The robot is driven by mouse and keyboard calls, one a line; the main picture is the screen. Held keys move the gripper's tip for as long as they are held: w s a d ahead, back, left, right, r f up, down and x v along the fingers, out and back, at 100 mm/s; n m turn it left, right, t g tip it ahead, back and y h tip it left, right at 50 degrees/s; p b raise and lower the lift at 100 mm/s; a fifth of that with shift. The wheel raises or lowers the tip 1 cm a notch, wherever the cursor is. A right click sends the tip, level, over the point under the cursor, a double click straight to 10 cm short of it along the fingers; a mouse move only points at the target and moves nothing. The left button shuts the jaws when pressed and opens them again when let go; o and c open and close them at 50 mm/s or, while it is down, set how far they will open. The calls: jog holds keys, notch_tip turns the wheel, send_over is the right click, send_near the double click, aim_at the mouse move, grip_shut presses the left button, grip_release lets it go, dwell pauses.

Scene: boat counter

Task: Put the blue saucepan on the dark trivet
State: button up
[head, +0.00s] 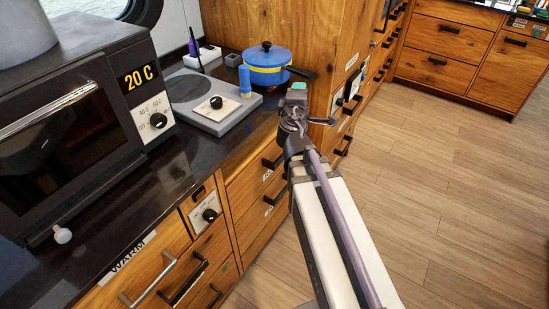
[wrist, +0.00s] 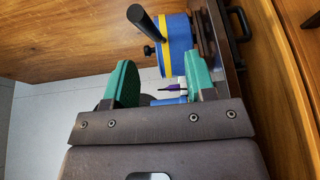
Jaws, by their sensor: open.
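The blue saucepan (head: 266,65) has a yellow band, a blue lid with a black knob, and a dark handle pointing right.
The grey appliance (head: 220,118) has a knob, and a blue cylinder (head: 244,79) stands at its back right. An oven (head: 70,130) fills the left. A wooden cabinet wall (head: 300,35) rises right of the saucepan. Open floor lies right of my arm.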

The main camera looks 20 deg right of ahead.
jog(key=s+a+f+m+g, duration=0.1)
jog(key=s+f+m+g, duration=0.55)
jog(key=f+m, duration=0.25)
jog(key=s+a+f+m+g+y, duration=0.1)
jog(key=s+a+f+g+y, duration=0.2)
jog(key=a, duration=0.4)
jog(key=s+a+f+m+g+y, duration=0.2)
jog(key=s+a+f+g+y, duration=0.2)
jog(key=s+a, duration=0.3)
jog(key=shift+a+f+m+g+y, duration=0.2)
jog(key=shift+f+m+g+y, duration=0.1)
jog(key=shift+g+y, duration=0.5)
notch_tip(320, 180, up, 8)
jog(key=p, duration=0.7)
jog(key=shift+p, duration=0.4)
